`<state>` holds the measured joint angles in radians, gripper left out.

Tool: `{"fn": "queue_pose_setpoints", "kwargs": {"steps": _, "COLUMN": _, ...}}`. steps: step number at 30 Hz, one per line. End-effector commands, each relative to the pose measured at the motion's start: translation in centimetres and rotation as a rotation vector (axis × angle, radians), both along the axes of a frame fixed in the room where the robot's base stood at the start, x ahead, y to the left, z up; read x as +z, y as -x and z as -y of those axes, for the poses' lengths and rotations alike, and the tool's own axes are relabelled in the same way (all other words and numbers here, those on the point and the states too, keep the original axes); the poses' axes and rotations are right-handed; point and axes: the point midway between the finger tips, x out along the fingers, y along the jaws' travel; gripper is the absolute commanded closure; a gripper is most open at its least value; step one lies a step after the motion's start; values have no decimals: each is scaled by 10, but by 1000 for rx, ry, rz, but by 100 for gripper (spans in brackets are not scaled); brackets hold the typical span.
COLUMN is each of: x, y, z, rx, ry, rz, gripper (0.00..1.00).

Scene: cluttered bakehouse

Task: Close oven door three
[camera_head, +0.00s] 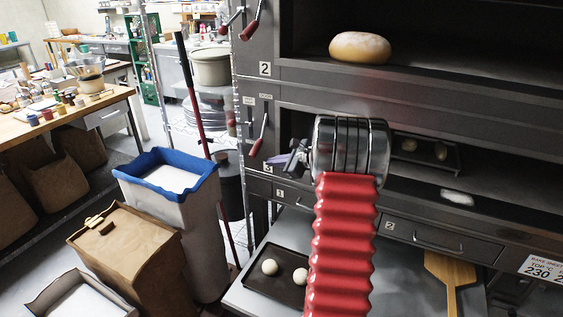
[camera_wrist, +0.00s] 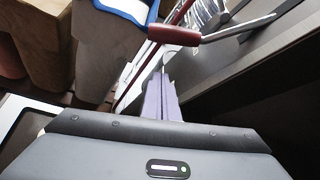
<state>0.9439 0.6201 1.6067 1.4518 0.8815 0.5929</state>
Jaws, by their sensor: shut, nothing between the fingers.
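The lower oven deck (camera_head: 285,108), whose number plate is partly hidden by my gripper, stands open. A tray (camera_head: 455,158) with rolls shows inside its dark chamber. I cannot make out its door panel. A lever with a red grip (camera_head: 258,147) hangs at the deck's left side. In the wrist view a red grip (camera_wrist: 174,36) on a metal lever crosses just beyond my fingers. My gripper (camera_head: 287,163) is beside the deck's left end, right of the lever and slightly below it. In the wrist view its purple fingers (camera_wrist: 160,98) are shut and empty; contact with the lever cannot be told.
The deck marked 2 (camera_head: 262,88) above is open, with a loaf (camera_head: 360,47) inside. A blue-rimmed bin (camera_head: 180,215) and a long red-and-black pole (camera_head: 194,105) stand left. A tray with dough balls (camera_head: 275,280) lies on the shelf below, near a wooden peel (camera_head: 440,268).

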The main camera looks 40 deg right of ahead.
Motion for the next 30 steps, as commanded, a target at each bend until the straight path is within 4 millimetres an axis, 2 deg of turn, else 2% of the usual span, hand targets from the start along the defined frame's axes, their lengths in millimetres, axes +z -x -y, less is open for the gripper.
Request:
{"fn": "queue_pose_setpoints", "kwargs": {"steps": 9, "x": -17, "y": -31, "z": -4, "rx": 2, "ry": -1, "rz": -1, "gripper": 100}}
{"fn": "queue_pose_setpoints", "kwargs": {"steps": 21, "x": 17, "y": -31, "z": -19, "rx": 0, "ry": 1, "rz": 1, "gripper": 100}}
{"fn": "queue_pose_setpoints", "kwargs": {"steps": 30, "x": 20, "y": -31, "z": -21, "rx": 0, "ry": -1, "rz": 0, "gripper": 100}}
